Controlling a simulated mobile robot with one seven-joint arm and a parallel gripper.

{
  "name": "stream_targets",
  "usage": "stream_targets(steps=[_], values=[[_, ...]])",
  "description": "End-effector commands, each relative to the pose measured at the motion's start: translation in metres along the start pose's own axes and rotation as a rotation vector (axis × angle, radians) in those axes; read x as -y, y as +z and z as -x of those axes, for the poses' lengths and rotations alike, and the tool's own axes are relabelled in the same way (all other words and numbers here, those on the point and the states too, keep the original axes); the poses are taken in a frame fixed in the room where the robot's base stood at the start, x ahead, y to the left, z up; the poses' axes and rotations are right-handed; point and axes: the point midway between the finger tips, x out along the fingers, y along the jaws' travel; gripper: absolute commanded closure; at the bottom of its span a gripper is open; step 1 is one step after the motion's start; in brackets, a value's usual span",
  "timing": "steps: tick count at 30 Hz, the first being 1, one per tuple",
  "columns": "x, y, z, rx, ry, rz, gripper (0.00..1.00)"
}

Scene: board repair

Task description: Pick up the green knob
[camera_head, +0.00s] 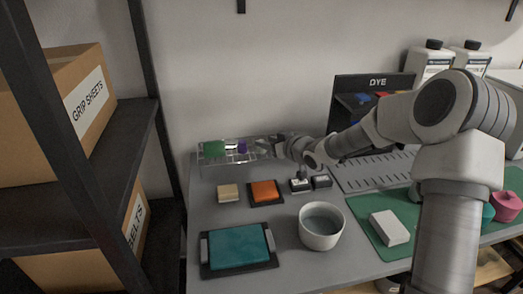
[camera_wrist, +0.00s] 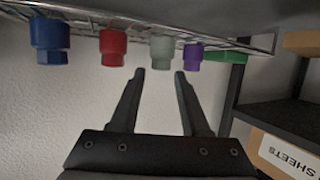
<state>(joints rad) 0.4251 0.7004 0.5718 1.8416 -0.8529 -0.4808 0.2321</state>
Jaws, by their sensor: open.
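A green piece (camera_head: 214,148) sits at the left end of the wire rack (camera_head: 228,159) at the back left of the table. It looks wide and blocky. In the wrist view, which looks upside down, a green piece (camera_wrist: 228,56) shows partly behind a purple knob (camera_wrist: 193,53). A pale grey-green knob (camera_wrist: 164,52) is in line with the gap between my fingers, beyond the tips. My gripper (camera_wrist: 159,73) is open and empty. In the head view, my gripper (camera_head: 273,150) is at the rack's right side; its fingers are hard to make out.
Red (camera_wrist: 113,48) and blue (camera_wrist: 51,42) knobs also sit on the rack. An orange block (camera_head: 265,191), a beige block (camera_head: 228,193), a teal pad (camera_head: 238,247) and a white bowl (camera_head: 321,228) stand in front. A dark shelf (camera_head: 120,190) is at left.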

Motion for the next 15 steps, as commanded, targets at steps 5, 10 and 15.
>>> stream_targets(steps=[5, 10, 15], values=[[0.001, 0.005, -0.028, -0.002, -0.002, 0.001, 0.54], [0.001, 0.004, -0.037, 0.0, -0.001, 0.0, 0.54], [0.001, 0.003, -0.037, 0.0, 0.0, 0.0, 0.54]])
